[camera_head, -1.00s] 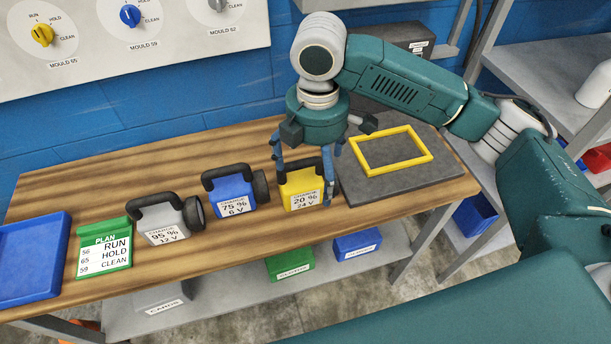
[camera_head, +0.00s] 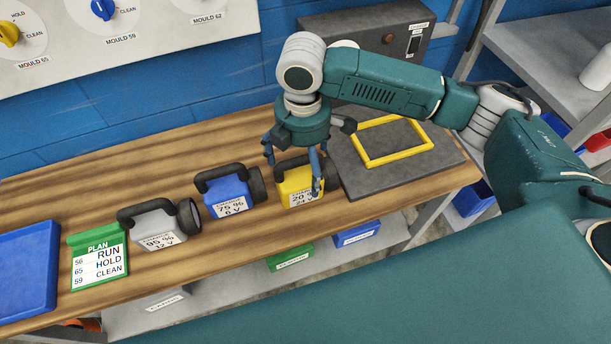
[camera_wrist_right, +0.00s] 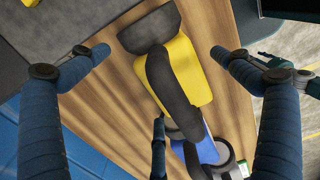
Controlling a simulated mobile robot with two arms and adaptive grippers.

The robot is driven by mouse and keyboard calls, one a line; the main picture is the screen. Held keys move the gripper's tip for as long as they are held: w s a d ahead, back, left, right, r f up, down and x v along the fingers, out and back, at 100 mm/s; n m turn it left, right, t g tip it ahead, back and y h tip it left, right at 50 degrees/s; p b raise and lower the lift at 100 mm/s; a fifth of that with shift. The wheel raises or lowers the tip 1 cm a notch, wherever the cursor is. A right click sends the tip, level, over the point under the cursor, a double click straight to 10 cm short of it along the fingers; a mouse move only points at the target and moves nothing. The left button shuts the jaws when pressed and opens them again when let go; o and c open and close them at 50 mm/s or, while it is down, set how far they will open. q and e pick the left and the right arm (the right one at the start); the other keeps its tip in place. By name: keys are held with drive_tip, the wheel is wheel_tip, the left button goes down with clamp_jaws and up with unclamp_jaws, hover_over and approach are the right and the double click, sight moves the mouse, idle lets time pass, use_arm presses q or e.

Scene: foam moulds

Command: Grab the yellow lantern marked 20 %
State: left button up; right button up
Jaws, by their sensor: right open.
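The yellow lantern (camera_head: 295,186) marked 20 %, 24 V stands on the wooden bench, at the right end of a row of lanterns. My right gripper (camera_head: 293,168) is over it, open, with a blue finger hanging in front of its right part. The gripper hides some of the lantern's top. In the right wrist view the yellow lantern (camera_wrist_right: 198,72) and its black handle lie between the spread fingers of the open gripper (camera_wrist_right: 158,55). No grip on it shows. My left gripper is not in view.
A blue lantern (camera_head: 228,195) marked 75 % and a grey lantern (camera_head: 160,232) marked 95 % stand to the left. Further left are a green plan board (camera_head: 98,258) and a blue tray (camera_head: 25,270). A dark slab (camera_head: 350,178) with a yellow frame (camera_head: 366,161) lies close on the right.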

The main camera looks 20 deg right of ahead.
sight(303, 173)
wheel_tip(303, 173, down, 3)
drive_tip(key=shift+r+p, duration=0.15)
drive_tip(key=shift+p, duration=0.15)
drive_tip(key=shift+f, duration=0.55)
drive_tip(key=c, duration=1.6)
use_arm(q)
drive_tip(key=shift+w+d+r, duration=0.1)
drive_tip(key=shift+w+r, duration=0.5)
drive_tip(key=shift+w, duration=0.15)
